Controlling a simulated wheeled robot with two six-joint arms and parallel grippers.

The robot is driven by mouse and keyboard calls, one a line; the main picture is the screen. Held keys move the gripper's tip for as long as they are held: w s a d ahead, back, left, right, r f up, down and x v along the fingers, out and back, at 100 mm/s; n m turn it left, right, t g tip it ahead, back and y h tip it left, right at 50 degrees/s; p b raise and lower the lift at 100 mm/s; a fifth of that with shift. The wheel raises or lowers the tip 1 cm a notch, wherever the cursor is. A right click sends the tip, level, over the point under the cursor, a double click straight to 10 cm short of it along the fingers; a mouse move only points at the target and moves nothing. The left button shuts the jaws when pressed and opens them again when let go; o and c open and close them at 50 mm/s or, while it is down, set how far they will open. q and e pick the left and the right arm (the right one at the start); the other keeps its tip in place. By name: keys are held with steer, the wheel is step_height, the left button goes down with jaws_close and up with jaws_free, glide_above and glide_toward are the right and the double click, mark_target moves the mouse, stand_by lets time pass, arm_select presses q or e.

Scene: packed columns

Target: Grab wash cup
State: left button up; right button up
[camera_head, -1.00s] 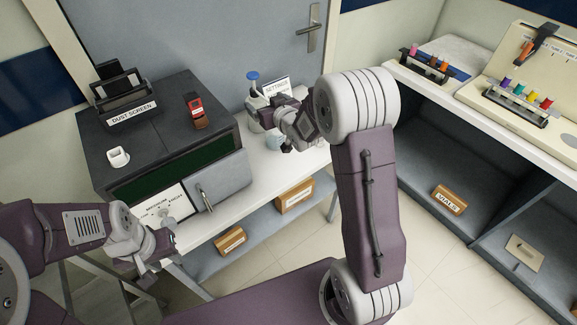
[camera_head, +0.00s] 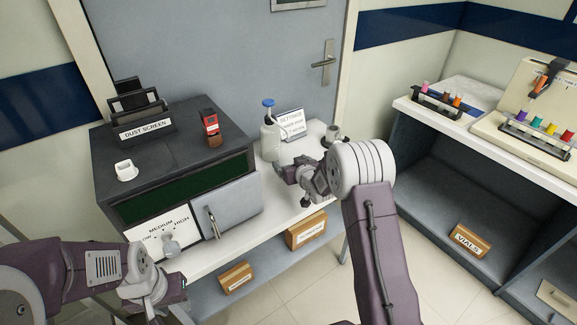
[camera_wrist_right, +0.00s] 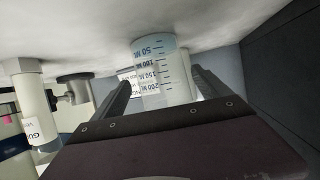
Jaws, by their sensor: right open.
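A clear graduated beaker (camera_wrist_right: 158,72), marked 50 to 200 ml, shows in the right wrist view and looks upside down there. It stands between the two spread fingers of my right gripper (camera_wrist_right: 160,82), with no clear contact on either side. In the head view my right gripper (camera_head: 284,172) is low over the white counter, and the beaker is hidden or too small to tell. I cannot tell which is the wash cup. My left gripper (camera_head: 153,296) is at lower left, its fingers unclear.
A wash bottle with a blue cap (camera_head: 269,135) and a settings sign (camera_head: 291,124) stand behind my right gripper. The cabinet (camera_head: 106,148) bounds the counter (camera_head: 304,195) on the left. Labelled boxes (camera_head: 307,231) are on the shelf below.

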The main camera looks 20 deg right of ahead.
steer(key=x, duration=0.5)
steer(key=shift+s+a, duration=0.1)
steer(key=shift+s, duration=0.05)
steer(key=shift+r, duration=0.1)
steer(key=c, duration=1.5)
